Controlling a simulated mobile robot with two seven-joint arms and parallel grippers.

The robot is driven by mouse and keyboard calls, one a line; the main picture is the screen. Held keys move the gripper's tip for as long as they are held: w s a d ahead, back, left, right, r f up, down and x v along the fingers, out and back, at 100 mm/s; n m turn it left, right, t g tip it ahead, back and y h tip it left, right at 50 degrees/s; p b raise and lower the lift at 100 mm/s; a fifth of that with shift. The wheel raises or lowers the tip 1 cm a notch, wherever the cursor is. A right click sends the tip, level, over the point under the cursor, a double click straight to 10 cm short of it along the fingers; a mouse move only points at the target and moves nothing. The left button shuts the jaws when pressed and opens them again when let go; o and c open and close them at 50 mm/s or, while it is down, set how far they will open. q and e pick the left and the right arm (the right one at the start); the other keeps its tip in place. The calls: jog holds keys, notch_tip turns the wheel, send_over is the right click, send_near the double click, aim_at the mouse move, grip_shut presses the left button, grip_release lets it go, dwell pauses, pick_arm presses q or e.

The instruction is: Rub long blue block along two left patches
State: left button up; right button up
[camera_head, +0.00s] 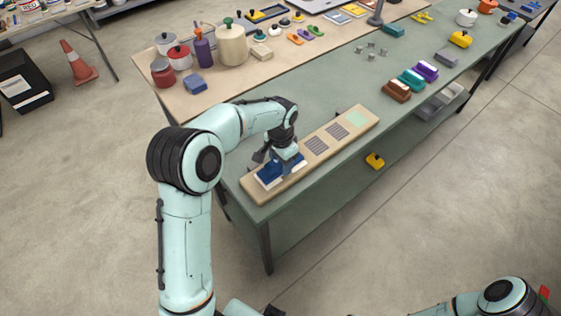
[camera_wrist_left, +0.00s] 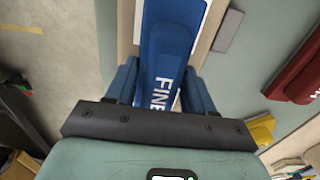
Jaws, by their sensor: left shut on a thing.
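A long blue block (camera_wrist_left: 168,40) marked "FINE" is between the fingers of my left gripper (camera_wrist_left: 163,90), which is shut on it. In the head view the blue block (camera_head: 275,171) is at the near left end of a long wooden board (camera_head: 249,190). White edges show around it there; I cannot tell whether it touches the surface. Two grey striped patches (camera_head: 316,145) (camera_head: 337,131) and a pale green patch (camera_head: 358,118) lie further right on the board. The left gripper (camera_head: 284,160) points down over the block. My right gripper is out of view.
The board lies along the near edge of a green table (camera_head: 330,95). Brown, teal and purple blocks (camera_head: 397,91) stand further right. Pots and a tan canister (camera_head: 231,46) stand at the back left.

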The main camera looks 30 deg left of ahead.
pick_arm(q)
notch_tip(320, 180, up, 7)
jog(key=p, duration=0.2)
jog(key=shift+w+f+p, duration=0.15)
jog(key=shift+f+p, duration=0.05)
jog(key=shift+p, duration=0.15)
jog(key=shift+f, duration=0.1)
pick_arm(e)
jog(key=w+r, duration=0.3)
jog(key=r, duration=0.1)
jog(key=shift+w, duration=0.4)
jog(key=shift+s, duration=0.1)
